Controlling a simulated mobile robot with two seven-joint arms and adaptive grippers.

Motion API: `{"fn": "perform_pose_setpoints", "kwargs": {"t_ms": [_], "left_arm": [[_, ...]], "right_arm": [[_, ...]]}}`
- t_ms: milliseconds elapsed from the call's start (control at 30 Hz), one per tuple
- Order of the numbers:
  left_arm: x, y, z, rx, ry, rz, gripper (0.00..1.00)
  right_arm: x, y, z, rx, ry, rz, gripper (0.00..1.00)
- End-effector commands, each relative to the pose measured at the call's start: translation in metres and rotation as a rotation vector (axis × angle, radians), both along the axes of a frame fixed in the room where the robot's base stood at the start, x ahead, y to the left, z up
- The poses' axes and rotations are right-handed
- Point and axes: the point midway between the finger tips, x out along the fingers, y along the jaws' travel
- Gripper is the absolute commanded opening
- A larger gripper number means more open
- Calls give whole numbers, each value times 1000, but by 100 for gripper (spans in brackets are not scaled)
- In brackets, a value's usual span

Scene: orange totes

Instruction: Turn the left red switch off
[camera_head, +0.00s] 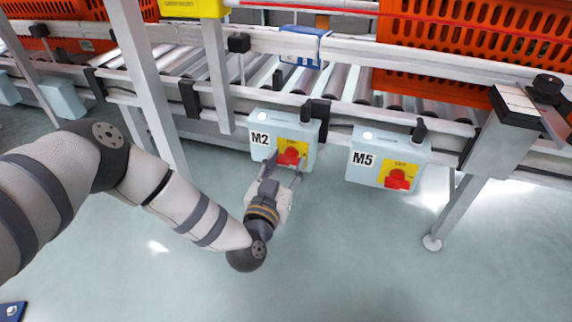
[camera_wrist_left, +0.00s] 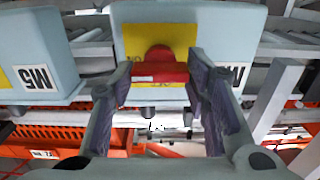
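The left red switch (camera_head: 289,156) is a red knob on a yellow plate on the front of the pale blue M2 box (camera_head: 262,128). My left gripper (camera_head: 281,172) is at this box, just in front of the knob. In the left wrist view, which is upside down, the red knob (camera_wrist_left: 160,66) shows between the two spread fingers. I cannot tell whether the fingers touch it. The other red switch (camera_head: 397,180) is on the M5 box (camera_head: 390,154) to the right, with no gripper near it. My right gripper is not in view.
Both boxes hang from the front rail of a roller conveyor (camera_head: 340,84). Orange totes (camera_head: 470,62) stand on it. A grey support leg (camera_head: 468,190) is right of M5, and a post (camera_head: 146,85) is left of M2. The floor in front is clear.

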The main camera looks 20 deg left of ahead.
Motion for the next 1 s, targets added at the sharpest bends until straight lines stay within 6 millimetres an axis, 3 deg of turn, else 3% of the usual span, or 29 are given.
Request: {"fn": "perform_pose_setpoints", "kwargs": {"t_ms": [367, 1000], "left_arm": [[-1, 0, 2, -85, -6, 0, 15], [-1, 0, -1, -656, -43, -1, 15]], "right_arm": [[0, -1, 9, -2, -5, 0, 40], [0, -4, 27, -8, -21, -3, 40]]}}
